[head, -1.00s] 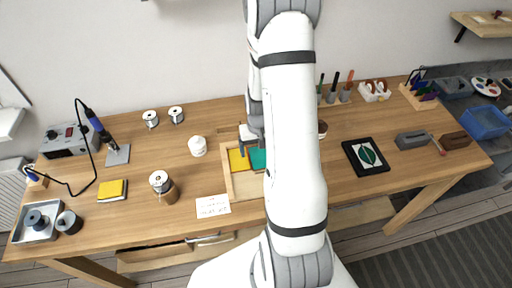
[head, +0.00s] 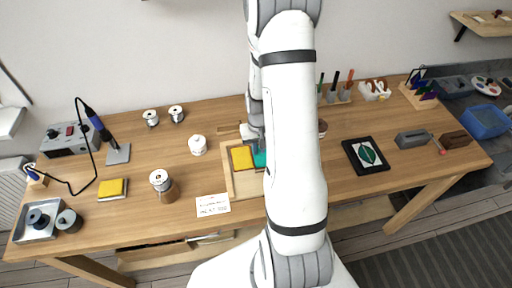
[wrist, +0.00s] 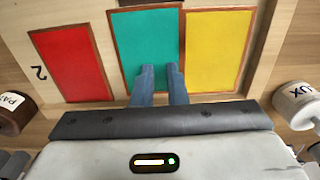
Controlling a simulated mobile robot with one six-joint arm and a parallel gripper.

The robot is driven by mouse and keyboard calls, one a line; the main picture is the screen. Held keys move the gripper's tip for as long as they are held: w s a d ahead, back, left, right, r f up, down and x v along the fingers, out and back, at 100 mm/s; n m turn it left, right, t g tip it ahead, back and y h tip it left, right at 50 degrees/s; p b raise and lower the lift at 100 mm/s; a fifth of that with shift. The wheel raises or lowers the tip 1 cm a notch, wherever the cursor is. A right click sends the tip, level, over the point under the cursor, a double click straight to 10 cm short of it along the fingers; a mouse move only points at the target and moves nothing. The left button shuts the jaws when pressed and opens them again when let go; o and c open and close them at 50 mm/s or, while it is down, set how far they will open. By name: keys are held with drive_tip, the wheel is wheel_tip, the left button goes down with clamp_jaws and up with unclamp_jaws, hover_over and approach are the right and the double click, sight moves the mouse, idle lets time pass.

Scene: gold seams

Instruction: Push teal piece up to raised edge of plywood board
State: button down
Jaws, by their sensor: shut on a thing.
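The teal piece (wrist: 146,42) is a copper-edged rectangle on the plywood board (head: 229,178). In the wrist view it lies between a red piece (wrist: 68,62) and a yellow piece (wrist: 218,50), close against the yellow one. The teal piece also shows in the head view (head: 259,160), partly covered by my arm. My gripper (wrist: 164,72) has its two blue fingers over the teal piece's near part in the wrist view, shut on it with a narrow gap between them. The board's raised edge (wrist: 266,45) runs beyond the yellow piece.
A white jar (wrist: 297,104) stands just off the board, with a brown jar (wrist: 14,113) on the opposite side. A white card (head: 212,206) lies in front of the board. A black framed leaf panel (head: 366,155) lies to the right.

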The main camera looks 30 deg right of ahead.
drive_tip(key=shift+s+f, duration=0.1)
drive_tip(key=shift+f, duration=0.2)
drive_tip(key=shift+w+a, duration=0.3)
drive_tip(key=shift+w, duration=0.4)
drive_tip(key=c, duration=1.8)
unclamp_jaws()
drive_tip(key=shift+w+r, duration=0.1)
drive_tip(key=shift+r, duration=0.05)
drive_tip(key=shift+o, duration=0.5)
drive_tip(key=shift+w+r, duration=0.15)
drive_tip(key=shift+r, duration=0.1)
wheel_tip(320, 180, up, 8)
drive_tip(key=b, duration=0.1)
drive_tip(key=shift+s+f, duration=0.2)
drive_tip(key=shift+s, duration=0.05)
